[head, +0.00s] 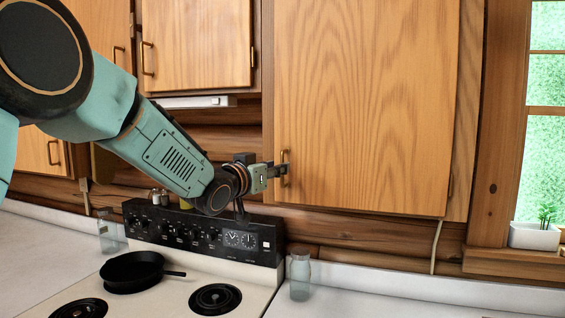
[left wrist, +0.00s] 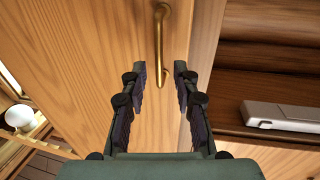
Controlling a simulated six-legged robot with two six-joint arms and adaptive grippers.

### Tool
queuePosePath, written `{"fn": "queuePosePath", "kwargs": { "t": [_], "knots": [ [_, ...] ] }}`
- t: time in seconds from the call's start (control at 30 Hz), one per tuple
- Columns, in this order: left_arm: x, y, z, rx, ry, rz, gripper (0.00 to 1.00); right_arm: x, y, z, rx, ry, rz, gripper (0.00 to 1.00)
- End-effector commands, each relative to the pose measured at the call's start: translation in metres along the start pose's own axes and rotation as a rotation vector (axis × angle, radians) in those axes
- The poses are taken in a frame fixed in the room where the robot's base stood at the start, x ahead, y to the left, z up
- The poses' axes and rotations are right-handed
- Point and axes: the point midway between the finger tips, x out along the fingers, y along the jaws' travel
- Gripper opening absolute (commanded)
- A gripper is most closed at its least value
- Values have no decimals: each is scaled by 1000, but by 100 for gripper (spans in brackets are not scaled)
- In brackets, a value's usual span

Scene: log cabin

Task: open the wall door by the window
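The wall door (head: 365,100) by the window is a large light-wood cabinet door. It looks shut against its frame. Its brass handle sits low at its left edge, and the head view shows it partly behind my gripper. In the left wrist view the handle (left wrist: 160,45) stands upright, with its lower part between the fingers as seen. My left gripper (head: 281,170) is at the handle; in the left wrist view its two fingers (left wrist: 160,72) are apart, with gaps on both sides of the handle. Whether the fingertips reach around the bar is hard to tell. My right gripper is not in view.
Below are a stove (head: 240,272) with a black pan (head: 131,271) and a glass jar (head: 300,277) on the counter. A white planter (head: 534,236) stands on the windowsill at right. Other cabinet doors (head: 197,45) hang at left.

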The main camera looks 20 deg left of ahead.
Motion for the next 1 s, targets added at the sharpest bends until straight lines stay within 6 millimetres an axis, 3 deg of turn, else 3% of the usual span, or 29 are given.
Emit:
{"fn": "queuePosePath", "kwargs": {
  "t": [0.3,0.7,1.0],
  "knots": [
    [35,0,-1,0,-1,0,30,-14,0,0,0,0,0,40],
    [40,1,0,-1,-1,0,30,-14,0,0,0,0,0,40],
    [40,0,0,-1,0,0,6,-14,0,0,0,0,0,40]
  ]
}}
